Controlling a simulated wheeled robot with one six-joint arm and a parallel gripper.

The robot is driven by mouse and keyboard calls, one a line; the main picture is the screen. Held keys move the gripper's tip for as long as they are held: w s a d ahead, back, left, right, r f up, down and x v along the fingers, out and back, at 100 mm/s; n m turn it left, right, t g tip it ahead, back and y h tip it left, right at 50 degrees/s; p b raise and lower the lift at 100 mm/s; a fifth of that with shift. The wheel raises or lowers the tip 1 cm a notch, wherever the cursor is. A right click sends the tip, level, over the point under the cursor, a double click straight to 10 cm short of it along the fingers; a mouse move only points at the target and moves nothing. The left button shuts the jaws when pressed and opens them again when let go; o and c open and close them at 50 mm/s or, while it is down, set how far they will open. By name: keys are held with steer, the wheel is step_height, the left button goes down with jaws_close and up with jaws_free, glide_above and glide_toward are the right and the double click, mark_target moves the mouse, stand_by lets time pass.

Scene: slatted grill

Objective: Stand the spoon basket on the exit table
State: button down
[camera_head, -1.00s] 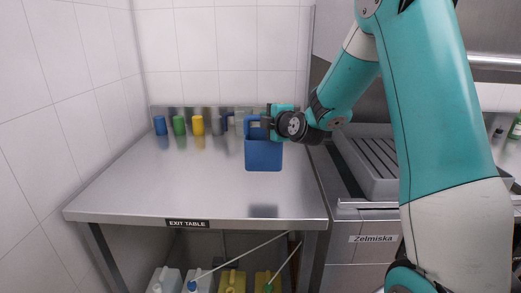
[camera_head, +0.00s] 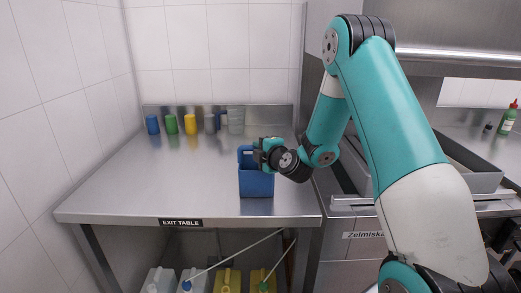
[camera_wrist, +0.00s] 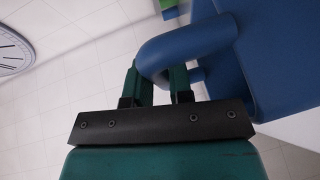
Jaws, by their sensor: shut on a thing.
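The spoon basket is a blue open box with a loop handle (camera_head: 256,184). In the head view it is upright at the right front part of the exit table (camera_head: 150,190). Its base looks at or very near the steel top; I cannot tell whether it touches. My gripper (camera_head: 259,152) is shut on the basket's handle at its upper right side. In the wrist view the fingers of my gripper (camera_wrist: 155,82) close around the blue loop handle, with the basket (camera_wrist: 275,60) at the right.
Several cups stand along the back of the table: blue (camera_head: 152,125), green (camera_head: 171,125), yellow (camera_head: 191,125) and clear or grey ones (camera_head: 235,122). The table's left and middle are clear. A grey tray (camera_head: 470,165) is at the right. Canisters (camera_head: 229,281) stand below.

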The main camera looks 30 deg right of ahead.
steer(key=c, duration=1)
jaws_free()
steer(key=shift+f, duration=0.1)
